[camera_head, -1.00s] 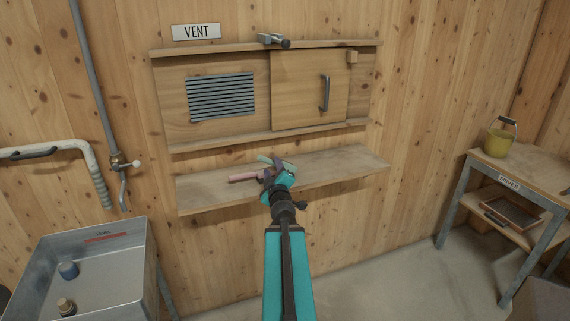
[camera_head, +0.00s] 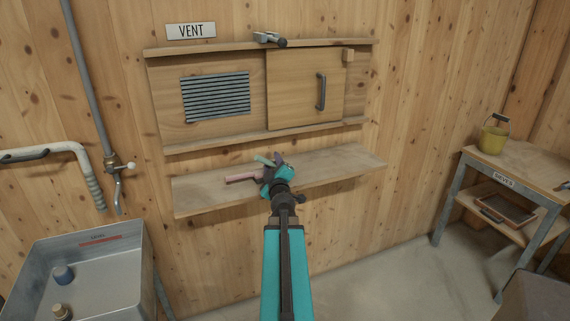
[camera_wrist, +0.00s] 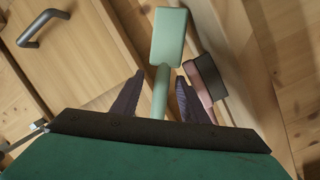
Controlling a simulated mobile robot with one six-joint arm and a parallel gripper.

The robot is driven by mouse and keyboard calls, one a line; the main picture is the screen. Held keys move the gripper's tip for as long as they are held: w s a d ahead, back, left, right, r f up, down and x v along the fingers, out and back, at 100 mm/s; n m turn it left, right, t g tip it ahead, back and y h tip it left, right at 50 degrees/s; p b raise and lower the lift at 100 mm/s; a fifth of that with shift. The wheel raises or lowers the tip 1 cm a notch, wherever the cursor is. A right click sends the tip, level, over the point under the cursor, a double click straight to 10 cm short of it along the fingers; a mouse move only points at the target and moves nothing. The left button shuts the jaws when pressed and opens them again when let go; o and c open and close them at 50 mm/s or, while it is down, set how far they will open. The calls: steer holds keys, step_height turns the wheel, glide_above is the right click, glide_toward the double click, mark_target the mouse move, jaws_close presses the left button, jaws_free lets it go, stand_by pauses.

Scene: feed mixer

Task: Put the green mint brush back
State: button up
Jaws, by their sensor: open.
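The green mint brush (camera_head: 263,161) shows only in part at my gripper over the wall shelf in the head view. In the wrist view the mint brush (camera_wrist: 168,38) has its block-shaped end ahead of the fingers and its thin handle runs back between them. My gripper (camera_wrist: 157,97) is open, with one finger on each side of the handle and a visible gap at least on the left. The gripper (camera_head: 272,168) hides part of the brush in the head view. I cannot tell whether the brush rests on the shelf.
A pink brush (camera_head: 241,178) lies on the shelf (camera_head: 335,172) just left of my gripper; it is close beside the right finger in the wrist view (camera_wrist: 207,78). Above are a vent grille (camera_head: 215,98) and a sliding panel (camera_head: 305,90) with a handle. The shelf's right part is clear.

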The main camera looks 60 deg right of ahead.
steer(key=shift+w+a, duration=0.1)
jaws_close()
steer(key=shift+r, duration=0.1)
